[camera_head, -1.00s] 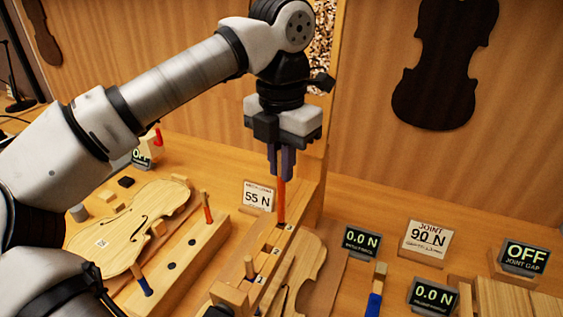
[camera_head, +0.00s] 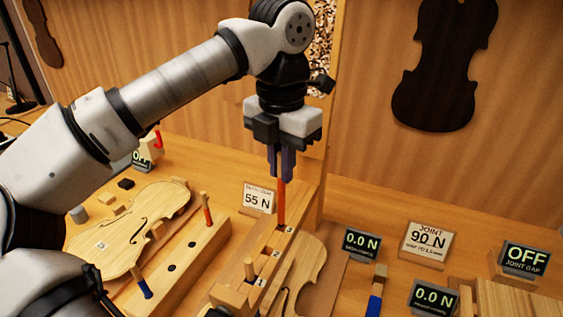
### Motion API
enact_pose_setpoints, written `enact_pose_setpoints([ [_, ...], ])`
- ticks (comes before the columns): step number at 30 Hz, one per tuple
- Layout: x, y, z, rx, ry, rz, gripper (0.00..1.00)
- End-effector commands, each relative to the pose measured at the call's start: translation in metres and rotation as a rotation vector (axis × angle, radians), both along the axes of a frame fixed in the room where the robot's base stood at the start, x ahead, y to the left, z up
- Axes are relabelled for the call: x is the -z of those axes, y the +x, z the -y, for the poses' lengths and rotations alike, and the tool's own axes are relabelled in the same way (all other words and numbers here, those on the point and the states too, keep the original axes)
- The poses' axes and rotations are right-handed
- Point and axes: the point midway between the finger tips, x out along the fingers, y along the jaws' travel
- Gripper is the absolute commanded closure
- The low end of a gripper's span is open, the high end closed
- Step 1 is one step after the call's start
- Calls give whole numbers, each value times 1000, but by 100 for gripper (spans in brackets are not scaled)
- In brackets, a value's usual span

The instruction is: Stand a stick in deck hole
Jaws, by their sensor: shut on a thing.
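My gripper (camera_head: 281,165) is shut on an orange-red stick (camera_head: 281,202) and holds it upright, pointing down. The stick's lower end meets the far part of the wooden deck (camera_head: 262,256), beside the number 3 mark. I cannot tell whether it is inside a hole or only touching. A plain wooden peg (camera_head: 249,267) stands nearer on the deck, by the lower marks.
A violin body (camera_head: 120,235) lies left of the rack. A 55 N sign (camera_head: 258,198) stands close behind the deck. On the right are force displays (camera_head: 361,244), a 90 N joint sign (camera_head: 426,244) and another blue-and-wood stick (camera_head: 376,292). A wooden post rises just right of my gripper.

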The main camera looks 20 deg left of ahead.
Motion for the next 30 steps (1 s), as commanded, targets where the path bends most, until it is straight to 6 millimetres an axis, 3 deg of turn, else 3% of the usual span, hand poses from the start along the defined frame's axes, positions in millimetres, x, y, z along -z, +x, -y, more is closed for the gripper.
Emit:
enact_pose_setpoints([
  [30, 6, 0, 0, 0, 0, 0, 100],
])
